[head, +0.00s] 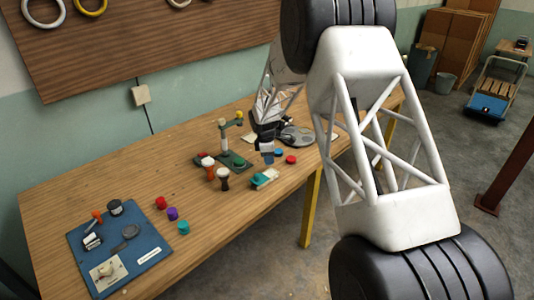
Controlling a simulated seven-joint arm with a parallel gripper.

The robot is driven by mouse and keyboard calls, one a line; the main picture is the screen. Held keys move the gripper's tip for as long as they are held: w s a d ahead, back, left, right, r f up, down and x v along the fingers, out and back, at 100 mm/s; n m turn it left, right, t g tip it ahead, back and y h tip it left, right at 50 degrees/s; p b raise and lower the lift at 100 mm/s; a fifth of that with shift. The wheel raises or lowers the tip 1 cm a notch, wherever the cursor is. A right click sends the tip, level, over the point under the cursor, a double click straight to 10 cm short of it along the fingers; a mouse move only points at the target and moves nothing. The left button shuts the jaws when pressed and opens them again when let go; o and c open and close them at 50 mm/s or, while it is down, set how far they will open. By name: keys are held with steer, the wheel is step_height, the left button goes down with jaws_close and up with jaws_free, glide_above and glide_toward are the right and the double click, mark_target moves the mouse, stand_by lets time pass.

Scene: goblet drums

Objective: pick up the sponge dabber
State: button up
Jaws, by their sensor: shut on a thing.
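My gripper (266,146) is above the far right part of the wooden table, beyond the teal and white block. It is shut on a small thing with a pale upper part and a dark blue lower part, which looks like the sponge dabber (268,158). The fingers and the thing's top are small and partly hidden by the dark gripper body. I cannot tell whether its underside touches the table.
Two goblet-shaped drums (223,179) stand left of my gripper, by a green-based stand (235,159). A teal and white block (264,178) lies just in front. Teal and red caps (291,159) are close right.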

mark_target(272, 173)
steer(key=shift+s+d+r, duration=0.15)
steer(key=shift+s+d, duration=0.1)
steer(key=shift+s, duration=1.15)
steer(key=shift+s+d+r, duration=0.1)
steer(key=shift+s+d, duration=0.15)
steer(key=shift+s, duration=1.1)
steer(key=shift+s+d+r, duration=0.15)
steer(key=shift+s+d, duration=0.1)
steer(key=shift+s, duration=1.15)
steer(key=shift+w, duration=0.1)
steer(key=w+r, duration=0.4)
steer(key=w, duration=0.1)
steer(key=shift+a+r, duration=0.15)
steer(key=shift+a, duration=0.25)
steer(key=shift+f, duration=0.2)
steer(key=shift+f, duration=2.8)
steer(key=shift+f, duration=0.7)
steer(key=shift+r, duration=0.1)
